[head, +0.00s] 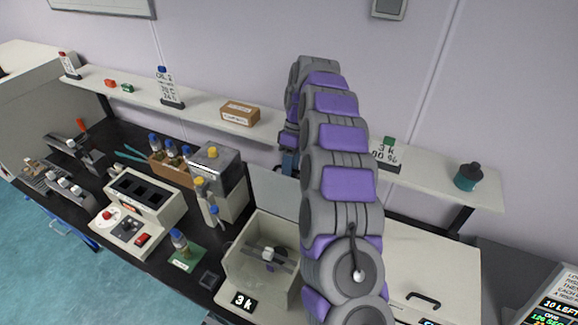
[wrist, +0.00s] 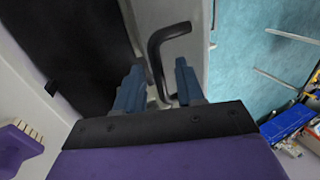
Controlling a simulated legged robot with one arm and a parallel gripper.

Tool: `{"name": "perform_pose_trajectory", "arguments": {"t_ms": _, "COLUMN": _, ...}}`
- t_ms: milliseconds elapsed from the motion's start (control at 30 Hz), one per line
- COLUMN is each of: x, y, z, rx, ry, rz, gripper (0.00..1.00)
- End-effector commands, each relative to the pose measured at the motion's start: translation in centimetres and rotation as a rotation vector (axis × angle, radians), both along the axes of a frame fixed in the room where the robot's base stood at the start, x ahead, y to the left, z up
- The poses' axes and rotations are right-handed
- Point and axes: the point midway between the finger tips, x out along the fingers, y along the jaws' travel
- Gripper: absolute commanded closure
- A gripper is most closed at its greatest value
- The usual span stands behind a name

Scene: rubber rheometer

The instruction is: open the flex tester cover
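The flex tester appears to be the cream open-topped box (head: 262,268) at the front of the bench, with a clamp mechanism visible inside. A grey panel that looks like its cover (head: 272,192) stands raised behind the box. My gripper (head: 289,160) is at the panel's top edge, partly hidden by my arm. In the wrist view, my gripper (wrist: 160,63) has its blue fingers apart, on either side of a black bent handle (wrist: 172,32) on a pale panel. Gaps show between fingers and handle; whether they touch is unclear.
A shelf (head: 215,118) with a cardboard box (head: 240,113) runs close behind my gripper. A grey unit (head: 215,180) stands left of the tester. A cream lid (head: 430,265) with a black handle lies to the right. Several bottles stand on the bench.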

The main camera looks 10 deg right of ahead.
Motion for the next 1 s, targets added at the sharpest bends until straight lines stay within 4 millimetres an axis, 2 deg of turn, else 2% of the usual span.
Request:
{"name": "perform_pose_trajectory", "arguments": {"t_ms": 167, "x": 0.5, "y": -0.2, "z": 1.1, "rx": -0.002, "ry": -0.006, "rz": -0.002, "gripper": 0.62}}
{"name": "perform_pose_trajectory", "arguments": {"t_ms": 400, "x": 1.1, "y": -0.9, "z": 4.2, "rx": -0.003, "ry": -0.004, "rz": -0.004, "gripper": 0.62}}
{"name": "perform_pose_trajectory", "arguments": {"t_ms": 1000, "x": 2.7, "y": -1.8, "z": 9.5, "rx": -0.004, "ry": 0.000, "rz": 0.000, "gripper": 0.62}}
